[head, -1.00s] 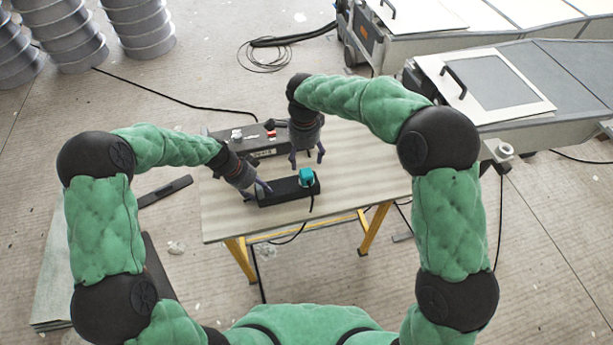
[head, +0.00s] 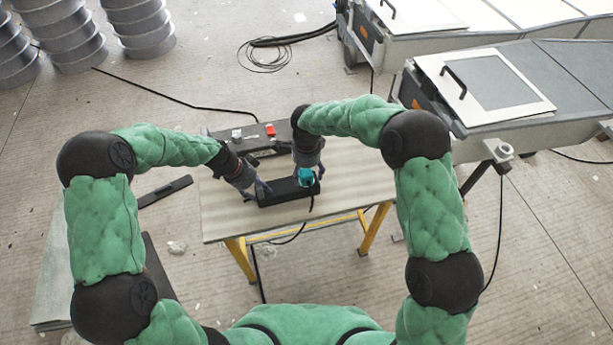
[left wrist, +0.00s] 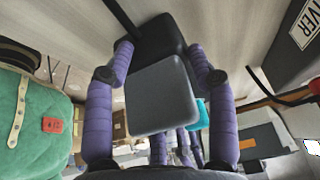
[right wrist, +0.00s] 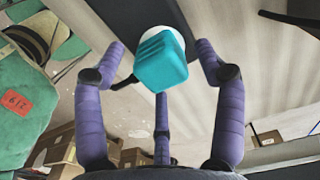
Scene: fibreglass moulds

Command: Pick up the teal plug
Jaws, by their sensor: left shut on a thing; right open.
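The teal plug (head: 306,176) sits at the right end of a black block (head: 281,194) on the table, with a black cord hanging from that end. My left gripper (head: 263,190) is shut on the left end of the black block; in the left wrist view its purple fingers (left wrist: 160,52) flank the block's grey end face (left wrist: 162,97). My right gripper (head: 307,180) is at the plug. In the right wrist view its open fingers (right wrist: 160,52) stand around the teal plug (right wrist: 161,62) with gaps on both sides. A white round part shows behind the plug.
The wooden table (head: 225,215) has yellow legs. A dark box (head: 238,134) with a red part (head: 270,130) lies behind the block. The table is bare to the right and front left. Grey machines (head: 540,80) stand at the back right.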

